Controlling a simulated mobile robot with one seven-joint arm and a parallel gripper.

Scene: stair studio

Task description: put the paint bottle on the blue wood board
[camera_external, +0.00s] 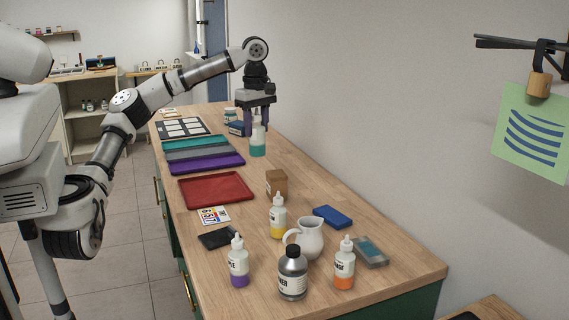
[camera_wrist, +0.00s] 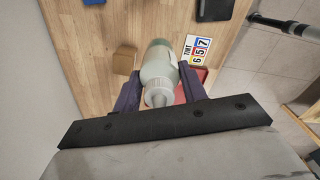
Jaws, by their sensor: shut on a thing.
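A paint bottle with a pale body and teal paint (camera_external: 258,145) is upright between the fingers of my gripper (camera_external: 258,118), near the far part of the workbench. My gripper is shut on it. In the wrist view the bottle (camera_wrist: 158,72) stands between the two dark fingers (camera_wrist: 160,92), nozzle toward the camera. I cannot tell whether its base touches the bench. The blue wood board (camera_external: 332,216) lies flat nearer the front right, with nothing on it. A blue edge at the top of the wrist view (camera_wrist: 94,2) may be this board.
A brown box (camera_external: 277,185), yellow bottle (camera_external: 278,219), white jug (camera_external: 309,238) and grey-and-teal block (camera_external: 370,251) stand around the board. Purple (camera_external: 238,267) and orange (camera_external: 344,268) bottles and a dark-capped bottle (camera_external: 292,276) are in front. A red tray (camera_external: 216,189) lies left.

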